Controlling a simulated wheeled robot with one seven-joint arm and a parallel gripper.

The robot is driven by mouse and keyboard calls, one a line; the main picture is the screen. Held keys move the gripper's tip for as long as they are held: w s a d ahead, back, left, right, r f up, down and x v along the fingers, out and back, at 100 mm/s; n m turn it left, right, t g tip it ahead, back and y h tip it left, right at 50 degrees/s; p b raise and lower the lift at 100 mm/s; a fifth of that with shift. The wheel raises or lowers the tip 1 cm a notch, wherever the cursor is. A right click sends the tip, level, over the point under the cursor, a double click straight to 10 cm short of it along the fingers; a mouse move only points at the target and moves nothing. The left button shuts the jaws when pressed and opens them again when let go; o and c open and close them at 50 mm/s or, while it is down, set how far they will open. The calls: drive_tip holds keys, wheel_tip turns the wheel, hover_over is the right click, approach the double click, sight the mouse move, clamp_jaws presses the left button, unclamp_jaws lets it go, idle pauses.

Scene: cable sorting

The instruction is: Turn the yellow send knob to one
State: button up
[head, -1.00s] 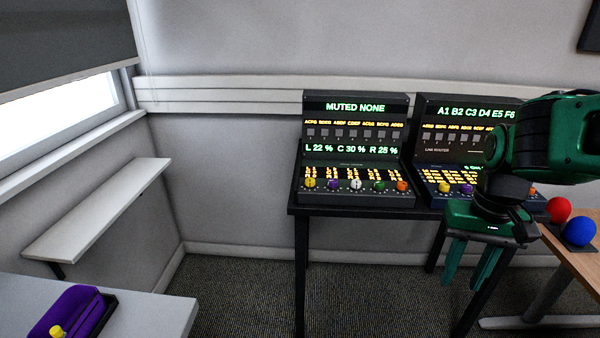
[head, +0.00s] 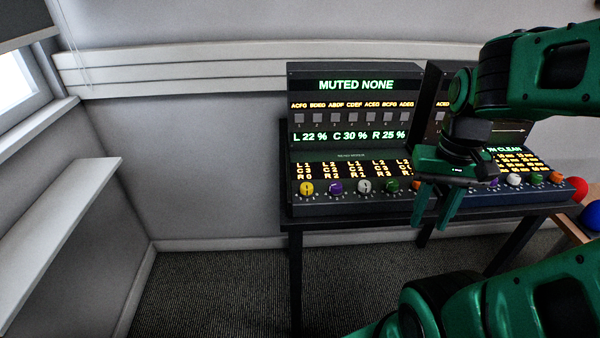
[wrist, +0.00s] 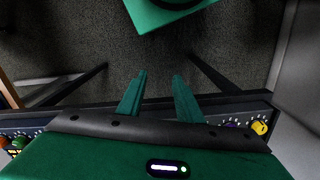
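A yellow knob (head: 306,188) is at the left end of the knob row on the left console (head: 340,208), below amber columns of letters and digits. I cannot read its pointer. It also shows at the right in the wrist view (wrist: 260,128). My gripper (head: 431,222) is right of this yellow knob, in front of the gap between the consoles, pointing down and empty. Its two fingers are apart in the wrist view (wrist: 159,74). The left console's display reads "MUTED NONE" and "L 22 % C 30 % R 25 %".
Purple (head: 336,188), white (head: 364,186) and green (head: 392,186) knobs follow along the row. A right console (head: 540,197) with its own knobs is partly behind my arm. Both stand on a dark table (head: 290,222). Floor is clear to the front left.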

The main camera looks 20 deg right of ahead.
drive_tip(key=shift+d, duration=0.1)
drive_tip(key=n, duration=0.5)
approach(306, 185)
wheel_tip(306, 185, down, 8)
drive_tip(key=shift+s+f, duration=0.1)
drive_tip(key=shift+f, duration=0.1)
drive_tip(key=c, duration=0.8)
